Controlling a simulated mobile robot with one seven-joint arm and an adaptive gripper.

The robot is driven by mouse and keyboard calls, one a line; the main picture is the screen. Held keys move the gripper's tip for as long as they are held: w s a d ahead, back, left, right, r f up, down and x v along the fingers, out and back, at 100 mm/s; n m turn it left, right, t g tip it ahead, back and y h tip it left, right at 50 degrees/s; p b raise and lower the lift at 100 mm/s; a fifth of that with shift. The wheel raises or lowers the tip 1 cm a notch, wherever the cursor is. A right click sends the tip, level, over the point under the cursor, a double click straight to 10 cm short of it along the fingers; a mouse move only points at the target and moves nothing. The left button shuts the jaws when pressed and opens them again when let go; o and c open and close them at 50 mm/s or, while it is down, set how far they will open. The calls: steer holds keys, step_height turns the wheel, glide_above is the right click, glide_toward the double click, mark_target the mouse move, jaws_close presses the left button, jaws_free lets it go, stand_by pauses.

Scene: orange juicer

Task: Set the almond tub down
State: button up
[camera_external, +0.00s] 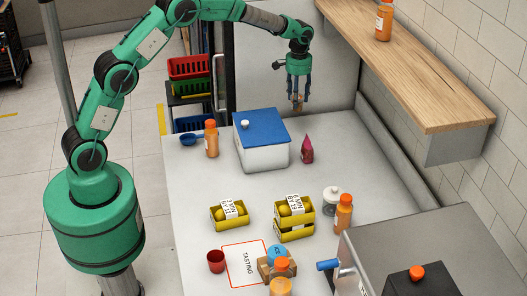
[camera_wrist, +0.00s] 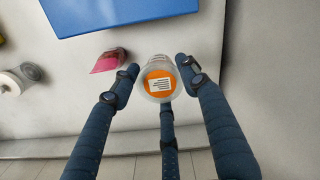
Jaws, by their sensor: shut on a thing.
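My gripper (camera_external: 298,92) hangs pointing down over the back of the table, behind and right of the blue-lidded white box. It is shut on the almond tub (camera_external: 297,102), a small brownish shape between the fingers. In the wrist view the tub (camera_wrist: 159,83) is round and clear-walled, with an orange top and a white printed label, and sits between the dark fingers of my gripper (camera_wrist: 160,84). The tub appears to be above the table (camera_external: 190,185); the exact gap beneath it cannot be told.
The white box with the blue lid (camera_external: 262,127) and a pink pouch (camera_external: 307,150) stand nearby; the pouch also shows in the wrist view (camera_wrist: 108,60). A wooden shelf (camera_external: 440,75) overhangs at right. Bare table lies right of the pouch. Yellow crates (camera_external: 293,220) stand nearer the front.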

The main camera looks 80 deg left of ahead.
mark_target(299, 106)
steer(key=f, duration=0.1)
steer(key=a+f, duration=0.1)
steer(key=f, duration=0.1)
steer(key=w+f, duration=0.1)
steer(key=f, duration=0.1)
steer(key=shift+a, duration=0.2)
steer(key=shift+f, duration=0.25)
steer(key=shift+f+b, duration=0.6)
steer(key=shift+f, duration=1.9)
steer(key=shift+f+b, duration=0.6)
steer(key=shift+f, duration=1.9)
steer(key=shift+f, duration=0.15)
steer(key=o, duration=1.2)
